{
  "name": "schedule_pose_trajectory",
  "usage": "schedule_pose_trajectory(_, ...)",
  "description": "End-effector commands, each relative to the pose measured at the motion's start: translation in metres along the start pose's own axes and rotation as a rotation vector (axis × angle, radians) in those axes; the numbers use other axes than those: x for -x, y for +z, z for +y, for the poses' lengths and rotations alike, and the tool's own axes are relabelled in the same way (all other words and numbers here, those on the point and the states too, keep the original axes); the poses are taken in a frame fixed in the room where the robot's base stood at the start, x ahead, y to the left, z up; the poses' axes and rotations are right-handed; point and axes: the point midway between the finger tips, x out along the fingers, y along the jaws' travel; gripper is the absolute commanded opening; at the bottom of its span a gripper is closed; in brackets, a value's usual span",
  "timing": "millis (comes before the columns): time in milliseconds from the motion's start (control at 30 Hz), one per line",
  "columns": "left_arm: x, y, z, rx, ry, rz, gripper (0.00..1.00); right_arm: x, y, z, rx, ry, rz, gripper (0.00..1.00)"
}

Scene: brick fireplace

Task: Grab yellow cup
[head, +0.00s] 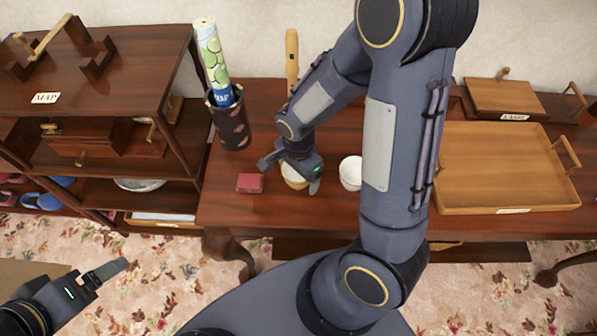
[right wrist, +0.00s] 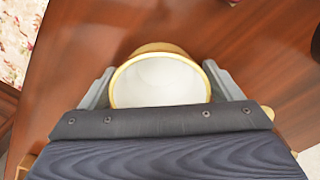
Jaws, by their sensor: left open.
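The yellow cup (head: 295,177), with a white inside, is upright on the brown wooden table, partly hidden by my right gripper. My right gripper (head: 292,174) reaches down over it. In the right wrist view, the cup (right wrist: 160,84) sits between the two fingers of my right gripper (right wrist: 160,72), one close against each side, and the gripper looks shut on it. The cup's lower part is hidden there. My left gripper (head: 105,272) is open and empty, low at the left, over the floor and away from the table.
A white cup (head: 350,172) stands just right of the yellow cup. A small red box (head: 250,183) lies to its left. A dark holder (head: 231,128) with a rolled map is behind left. A wooden tray (head: 500,203) is at the right. A shelf unit (head: 110,80) stands at the left.

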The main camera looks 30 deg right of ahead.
Motion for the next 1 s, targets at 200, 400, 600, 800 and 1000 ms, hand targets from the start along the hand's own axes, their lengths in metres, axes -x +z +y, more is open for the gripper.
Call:
schedule_pose_trajectory(200,0.0,0.0,0.0,0.0,0.0,0.0,0.83,0.0,0.0,0.0,0.0,0.0,0.0,0.56)
schedule_pose_trajectory(400,0.0,0.0,0.0,0.0,0.0,0.0,0.83,0.0,0.0,0.0,0.0,-0.001,0.0,0.48)
schedule_pose_trajectory(600,0.001,0.0,0.0,0.0,0.0,0.0,0.83,0.005,0.0,-0.001,0.0,-0.001,0.001,0.48)
schedule_pose_trajectory(800,0.004,-0.002,0.002,0.0,0.0,0.0,0.83,0.027,0.0,-0.002,0.001,-0.006,0.001,0.48)
schedule_pose_trajectory(1000,0.007,-0.003,0.003,0.0,0.0,0.0,0.83,0.059,-0.005,0.02,-0.002,-0.008,-0.002,0.48)
